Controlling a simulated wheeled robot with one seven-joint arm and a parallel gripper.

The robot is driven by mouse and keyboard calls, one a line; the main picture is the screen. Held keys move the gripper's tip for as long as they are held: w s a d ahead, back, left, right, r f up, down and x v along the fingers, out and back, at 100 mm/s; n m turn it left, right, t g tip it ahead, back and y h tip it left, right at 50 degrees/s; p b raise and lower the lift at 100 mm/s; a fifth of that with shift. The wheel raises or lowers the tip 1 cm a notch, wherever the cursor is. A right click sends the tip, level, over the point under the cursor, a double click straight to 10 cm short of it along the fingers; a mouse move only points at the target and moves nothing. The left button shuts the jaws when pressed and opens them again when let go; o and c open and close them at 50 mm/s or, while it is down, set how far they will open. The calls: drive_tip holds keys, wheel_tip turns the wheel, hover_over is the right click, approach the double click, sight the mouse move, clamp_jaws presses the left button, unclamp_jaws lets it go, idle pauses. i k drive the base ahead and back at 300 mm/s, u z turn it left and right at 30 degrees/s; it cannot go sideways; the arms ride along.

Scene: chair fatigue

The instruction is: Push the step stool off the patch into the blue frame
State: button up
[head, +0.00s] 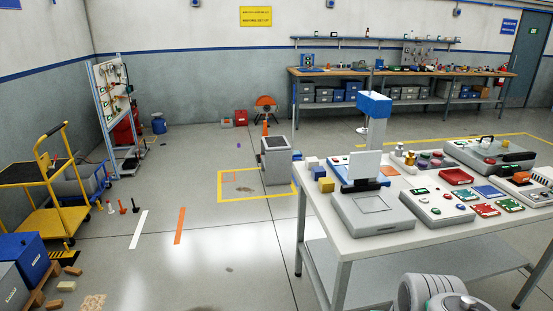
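A grey box-like piece with a dark top (276,160) stands upright on the floor at mid-view, at the right side of a yellow floor outline (222,201). It may be the step stool, but I cannot tell for sure. A small dark patch (244,189) lies on the floor inside the outline, left of the grey piece. I cannot make out a blue frame on the floor. Rounded grey parts of my arm show at the bottom right, but my gripper is not in view.
A white worktable (352,245) with devices fills the right foreground. A yellow trolley (52,208) and blue crate (28,250) stand at left. White (139,229) and orange (179,226) strips lie on open floor between. A long workbench (400,76) lines the back wall.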

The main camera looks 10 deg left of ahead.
sight(275, 151)
drive_tip(key=u, duration=0.85)
drive_tip(key=i, duration=6.2)
drive_tip(key=u, duration=2.8)
drive_tip(key=k, duration=2.25)
drive_tip(key=u, duration=0.05)
